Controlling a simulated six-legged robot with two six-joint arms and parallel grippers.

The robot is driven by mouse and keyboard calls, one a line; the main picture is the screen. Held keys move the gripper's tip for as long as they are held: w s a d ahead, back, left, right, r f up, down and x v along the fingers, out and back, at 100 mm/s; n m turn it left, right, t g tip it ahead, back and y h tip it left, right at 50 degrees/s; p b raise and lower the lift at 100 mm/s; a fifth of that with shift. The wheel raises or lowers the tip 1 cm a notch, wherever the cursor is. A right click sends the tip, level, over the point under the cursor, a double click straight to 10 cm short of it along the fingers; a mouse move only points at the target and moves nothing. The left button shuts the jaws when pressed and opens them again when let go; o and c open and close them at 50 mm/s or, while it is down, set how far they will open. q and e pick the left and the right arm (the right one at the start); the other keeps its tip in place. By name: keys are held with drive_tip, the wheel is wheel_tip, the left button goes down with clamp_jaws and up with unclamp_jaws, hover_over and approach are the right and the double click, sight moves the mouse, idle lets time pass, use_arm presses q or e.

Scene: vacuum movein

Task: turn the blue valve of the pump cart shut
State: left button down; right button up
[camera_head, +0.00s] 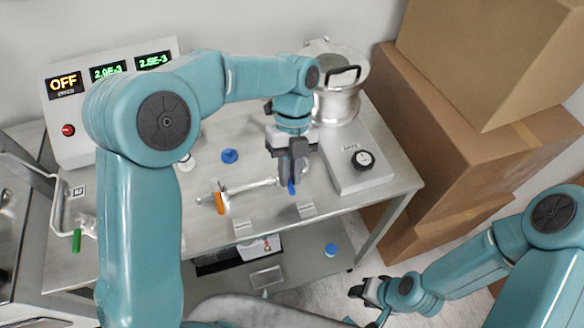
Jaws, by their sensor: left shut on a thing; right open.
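The pump cart (352,204) has a grey metal top with a silver pipe (250,186) lying across its middle. The blue valve handle (292,187) is at the right end of this pipe, near the cart's front edge. My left gripper (291,180) points down over it and is shut on the blue handle, hiding most of it. Only a small blue part shows below the fingers. My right gripper (366,292) is open and empty, low at the right, in front of the cart and away from the valve.
An orange handle (219,203) is on the pipe's left end, and a green handle (76,240) is at the far left. A blue knob (229,156) is behind the pipe. A control box (62,115) reads OFF. A black dial (363,160) is at right, beside stacked cardboard boxes (440,140).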

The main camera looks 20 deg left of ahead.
idle(0.5)
use_arm(q)
drive_tip(key=c, duration=1.1)
unclamp_jaws()
drive_tip(key=shift+s, duration=0.15)
drive_tip(key=shift+w+r, duration=0.15)
drive_tip(key=shift+w, duration=0.05)
drive_tip(key=d+p+v, duration=0.1)
drive_tip(key=p+v, duration=0.2)
drive_tip(key=v, duration=1.3)
drive_tip(key=shift+a, duration=0.4)
drive_tip(key=shift+s, duration=0.2)
